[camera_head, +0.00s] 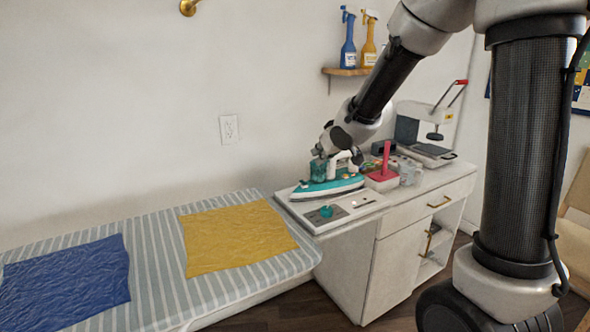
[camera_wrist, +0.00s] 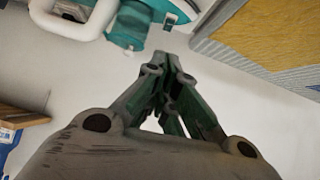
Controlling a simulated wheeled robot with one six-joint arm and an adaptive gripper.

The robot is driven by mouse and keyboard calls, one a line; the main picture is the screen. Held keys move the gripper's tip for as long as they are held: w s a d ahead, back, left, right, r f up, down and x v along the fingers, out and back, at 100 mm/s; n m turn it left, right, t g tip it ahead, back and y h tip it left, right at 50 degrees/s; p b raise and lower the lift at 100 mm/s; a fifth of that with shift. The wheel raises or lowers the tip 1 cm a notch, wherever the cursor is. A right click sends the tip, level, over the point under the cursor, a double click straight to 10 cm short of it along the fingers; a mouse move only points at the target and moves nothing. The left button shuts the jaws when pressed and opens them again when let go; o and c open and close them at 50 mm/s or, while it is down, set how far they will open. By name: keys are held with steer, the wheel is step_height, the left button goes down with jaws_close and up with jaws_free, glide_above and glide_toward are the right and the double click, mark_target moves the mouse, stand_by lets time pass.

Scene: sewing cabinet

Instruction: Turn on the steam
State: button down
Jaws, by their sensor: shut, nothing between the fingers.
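A teal and white iron (camera_head: 326,190) rests on a white base station (camera_head: 304,218) on top of the cabinet. A round teal knob (camera_head: 326,211) sits on the station's front panel, with small light buttons to its right. My gripper (camera_wrist: 168,62) is shut and empty. In the wrist view its fingertips are just below the iron's teal part (camera_wrist: 128,28), and the white handle (camera_wrist: 62,14) is at upper left. I cannot tell whether they touch. In the head view my wrist is above and behind the iron, and the fingertips are not clear. The knob does not show in the wrist view.
A striped ironing board (camera_head: 160,250) with a yellow cloth (camera_head: 235,236) and a blue cloth (camera_head: 65,284) lies to the left. A red-topped holder (camera_head: 382,180), glass jars and a press (camera_head: 428,150) stand right of the iron. A spray bottle shelf (camera_head: 346,72) is above.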

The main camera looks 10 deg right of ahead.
steer(key=shift+w+a+r, duration=0.3)
steer(key=shift+a+r, duration=0.2)
steer(key=shift+r, duration=0.1)
glide_above(301, 182)
step_height(301, 182, down, 6)
steer(key=shift+s+f, duration=0.1)
steer(key=shift+s, duration=0.05)
step_height(301, 182, down, 2)
steer(key=shift+f, duration=0.25)
steer(key=shift+w+f, duration=0.2)
steer(key=shift+f, duration=0.45)
steer(key=shift+a, duration=0.1)
